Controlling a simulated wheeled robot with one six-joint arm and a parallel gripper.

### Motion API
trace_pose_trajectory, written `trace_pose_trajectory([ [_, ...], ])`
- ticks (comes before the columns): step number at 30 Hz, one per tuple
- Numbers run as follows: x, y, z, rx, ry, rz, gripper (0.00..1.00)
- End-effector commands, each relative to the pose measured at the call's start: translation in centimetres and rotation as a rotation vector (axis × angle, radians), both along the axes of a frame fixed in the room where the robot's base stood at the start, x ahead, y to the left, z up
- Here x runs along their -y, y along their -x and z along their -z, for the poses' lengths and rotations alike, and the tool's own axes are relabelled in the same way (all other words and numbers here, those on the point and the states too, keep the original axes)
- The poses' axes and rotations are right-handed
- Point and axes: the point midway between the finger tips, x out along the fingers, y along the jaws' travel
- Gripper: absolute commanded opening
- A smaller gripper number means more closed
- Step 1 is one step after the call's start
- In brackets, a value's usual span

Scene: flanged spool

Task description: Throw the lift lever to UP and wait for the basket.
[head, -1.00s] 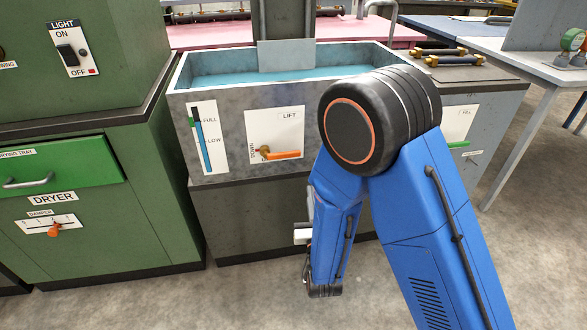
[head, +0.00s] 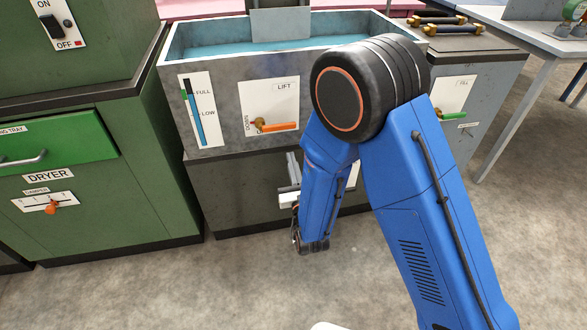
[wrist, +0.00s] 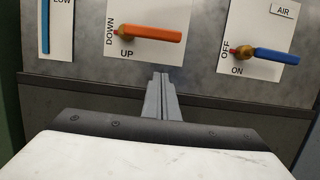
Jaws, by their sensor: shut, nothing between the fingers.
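The lift lever (head: 272,127) is an orange handle on a white LIFT plate on the tank's front. It lies level, its handle pointing right from a brass pivot. In the wrist view the lever (wrist: 148,32) has a small red tip on its left, at the word DOWN; UP is printed below. My gripper (wrist: 161,78) is shut and empty, its grey fingers below the lever plate and apart from the lever. It shows partly in the head view (head: 292,160), beside my blue arm. No basket can be made out in the tank (head: 210,72).
A blue AIR lever (wrist: 275,56) stands at OFF, right of the lift lever. A level gauge (head: 196,108) is on its left. The green dryer (head: 80,180) stands left of the tank. A grey cabinet with a green lever (head: 453,114) is on the right. Bare floor lies in front.

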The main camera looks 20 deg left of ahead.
Motion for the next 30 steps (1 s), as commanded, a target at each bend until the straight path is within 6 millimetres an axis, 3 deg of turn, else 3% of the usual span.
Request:
trace_pose_trajectory([
  [8, -2.5, -4.2, -1.3, 0.001, -0.002, 0.001, 0.0],
  [18, -2.5, -4.0, -4.7, 0.001, -0.001, 0.0, 0.0],
  [30, -2.4, -4.0, -5.2, 0.001, 0.001, -0.001, 0.0],
])
